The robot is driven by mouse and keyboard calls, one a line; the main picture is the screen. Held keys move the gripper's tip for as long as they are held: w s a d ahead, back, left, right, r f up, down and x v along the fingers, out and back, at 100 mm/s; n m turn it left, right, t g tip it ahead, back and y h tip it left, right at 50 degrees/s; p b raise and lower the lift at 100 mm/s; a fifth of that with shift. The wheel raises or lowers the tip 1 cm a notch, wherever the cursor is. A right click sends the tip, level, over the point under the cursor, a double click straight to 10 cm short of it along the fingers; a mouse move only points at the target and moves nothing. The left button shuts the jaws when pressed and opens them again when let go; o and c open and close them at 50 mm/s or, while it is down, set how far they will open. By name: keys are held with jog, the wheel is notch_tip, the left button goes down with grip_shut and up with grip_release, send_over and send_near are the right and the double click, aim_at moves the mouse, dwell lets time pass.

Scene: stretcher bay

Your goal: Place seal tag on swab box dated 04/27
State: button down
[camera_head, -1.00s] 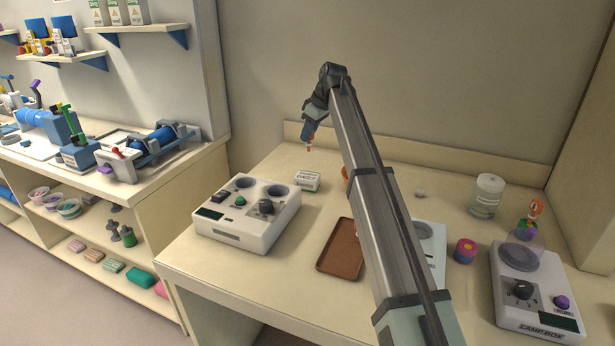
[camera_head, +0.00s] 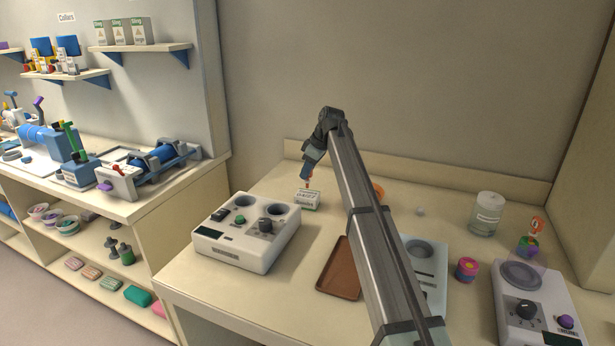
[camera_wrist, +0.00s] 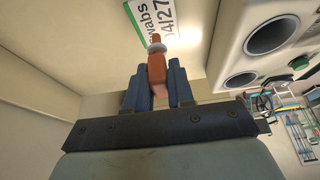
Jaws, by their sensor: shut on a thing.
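The swab box (camera_head: 309,201) is a small white and green carton on the table, behind the white console. Its label shows 04/27 in the wrist view (camera_wrist: 151,22). My gripper (camera_head: 306,176) points down just above the box. In the wrist view its blue fingers (camera_wrist: 158,90) are shut on an orange-red seal tag (camera_wrist: 157,68) with a pale ring near its end. The tag's end overlaps the box's label edge in the wrist view; I cannot tell whether they touch. Only a sliver of the tag shows in the head view.
A white console (camera_head: 243,246) stands in front of the box. A brown tray (camera_head: 338,278) lies to the right, partly behind my arm. A clear jar (camera_head: 486,215), a pink and yellow round item (camera_head: 467,269) and a lamp box (camera_head: 538,312) stand further right.

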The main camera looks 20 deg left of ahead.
jog(key=shift+f, duration=1.05)
jog(key=shift+f, duration=0.15)
jog(key=c, duration=1)
grip_release()
jog(key=v, duration=1.2)
jog(key=shift+a, duration=0.1)
